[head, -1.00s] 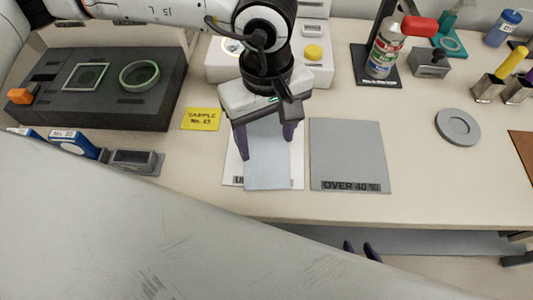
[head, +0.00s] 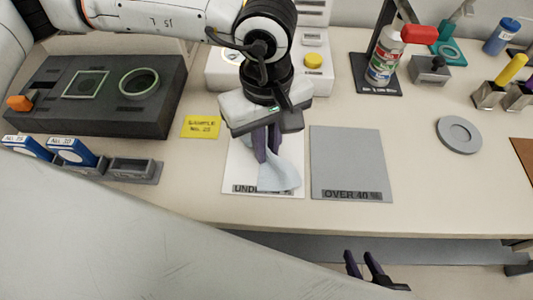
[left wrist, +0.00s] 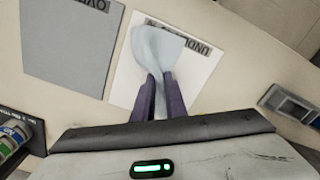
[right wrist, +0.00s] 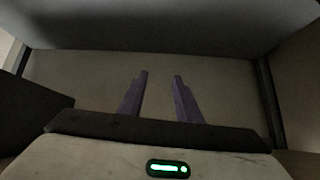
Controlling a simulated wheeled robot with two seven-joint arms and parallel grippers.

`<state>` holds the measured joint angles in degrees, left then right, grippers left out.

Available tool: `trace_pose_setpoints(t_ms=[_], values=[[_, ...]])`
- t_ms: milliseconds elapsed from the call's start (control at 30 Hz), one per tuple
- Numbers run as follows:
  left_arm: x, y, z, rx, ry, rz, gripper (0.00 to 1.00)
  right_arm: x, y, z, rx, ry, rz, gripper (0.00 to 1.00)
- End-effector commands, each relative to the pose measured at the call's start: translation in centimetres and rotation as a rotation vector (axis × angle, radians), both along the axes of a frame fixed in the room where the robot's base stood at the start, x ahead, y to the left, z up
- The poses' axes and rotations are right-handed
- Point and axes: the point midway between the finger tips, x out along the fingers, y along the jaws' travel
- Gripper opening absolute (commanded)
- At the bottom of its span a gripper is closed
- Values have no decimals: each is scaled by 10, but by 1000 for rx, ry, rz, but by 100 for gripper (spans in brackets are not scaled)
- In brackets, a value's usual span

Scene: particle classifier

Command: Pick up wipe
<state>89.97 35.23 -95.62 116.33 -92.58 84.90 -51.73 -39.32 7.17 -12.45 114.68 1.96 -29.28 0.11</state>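The wipe is a pale blue cloth (head: 283,174), bunched at its top and hanging over the white "UNDER" mat (head: 240,165). My left gripper (head: 267,157) is closed on the bunched part of the wipe. In the left wrist view the wipe (left wrist: 157,48) spreads out from between the purple fingertips (left wrist: 159,80). Whether its lower edge still touches the mat is hard to tell. My right gripper (head: 362,268) is low in front of the table edge, with its fingers apart. In the right wrist view its fingers (right wrist: 160,80) are open and empty.
A grey "OVER 40" mat (head: 350,160) lies right of the white mat. A yellow note (head: 201,127) and a dark tray block (head: 120,105) are to the left. A spray can (head: 385,58) and a grey round dish (head: 459,134) are to the right. The table's front edge (head: 400,236) lies above my right gripper.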

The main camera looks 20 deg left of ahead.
Motion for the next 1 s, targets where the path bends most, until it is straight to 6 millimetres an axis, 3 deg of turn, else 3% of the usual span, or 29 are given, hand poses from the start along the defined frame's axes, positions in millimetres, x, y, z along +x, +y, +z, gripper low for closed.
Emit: trace_pose_setpoints(t_ms=[100, 467, 1000], values=[[-2, 1, -2, 4, 6, 0, 0, 0, 0, -1, 0, 0, 0, 31], [-1, 1, 5, 3, 5, 0, 0, 0, -1, 3, 0, 1, -1, 31], [0, 0, 111, 0, 0, 0, 0, -6, -14, 37, -2, 11, -30, 31]])
